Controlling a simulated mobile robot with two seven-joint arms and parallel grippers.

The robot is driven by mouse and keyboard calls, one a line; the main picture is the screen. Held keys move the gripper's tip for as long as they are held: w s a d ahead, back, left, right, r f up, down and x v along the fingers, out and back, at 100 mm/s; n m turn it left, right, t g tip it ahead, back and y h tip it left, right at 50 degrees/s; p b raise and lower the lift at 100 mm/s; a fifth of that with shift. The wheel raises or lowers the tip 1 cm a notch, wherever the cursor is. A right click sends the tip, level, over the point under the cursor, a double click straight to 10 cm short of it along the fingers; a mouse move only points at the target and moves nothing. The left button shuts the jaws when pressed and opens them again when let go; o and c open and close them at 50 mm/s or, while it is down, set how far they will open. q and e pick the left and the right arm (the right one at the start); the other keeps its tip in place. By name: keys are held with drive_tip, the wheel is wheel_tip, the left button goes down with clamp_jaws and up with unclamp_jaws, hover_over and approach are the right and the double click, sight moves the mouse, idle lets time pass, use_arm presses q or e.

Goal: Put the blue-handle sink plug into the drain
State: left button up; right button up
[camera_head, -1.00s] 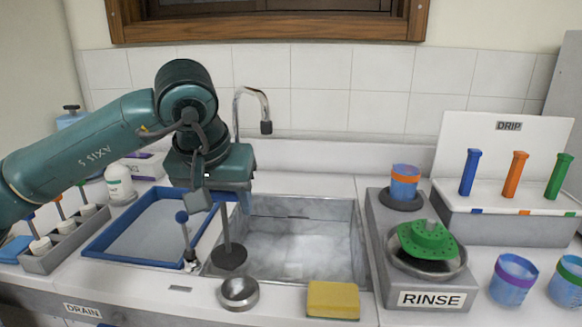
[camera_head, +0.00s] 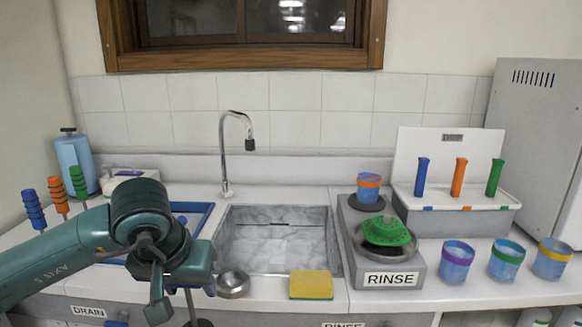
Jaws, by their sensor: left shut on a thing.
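My left gripper (camera_head: 178,296) is low in front of the counter's front edge, left of the metal cup. It is shut on the sink plug. The plug's thin rod (camera_head: 189,305) hangs below the jaws, and its dark disc (camera_head: 199,323) is cut off by the bottom edge. The plug's handle is hidden in the jaws, so its colour does not show. The sink (camera_head: 222,238) is behind and to the right of the gripper. I cannot make out a drain hole in its pale floor. My right gripper is not in view.
A metal cup (camera_head: 233,284) and yellow sponge (camera_head: 311,285) lie on the sink's front ledge. A blue-rimmed tray (camera_head: 207,212) is partly behind my arm. The rinse station (camera_head: 403,277) stands right of the sink. A faucet (camera_head: 224,160) rises behind it. The sink's interior looks clear.

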use_arm(q)
drive_tip(key=s+a+f+p, duration=0.3)
drive_tip(key=s+f, duration=0.3)
drive_tip(key=s, duration=0.1)
drive_tip(key=shift+s+f, duration=0.15)
drive_tip(key=shift+s, duration=0.15)
drive_tip(key=shift+a, duration=0.2)
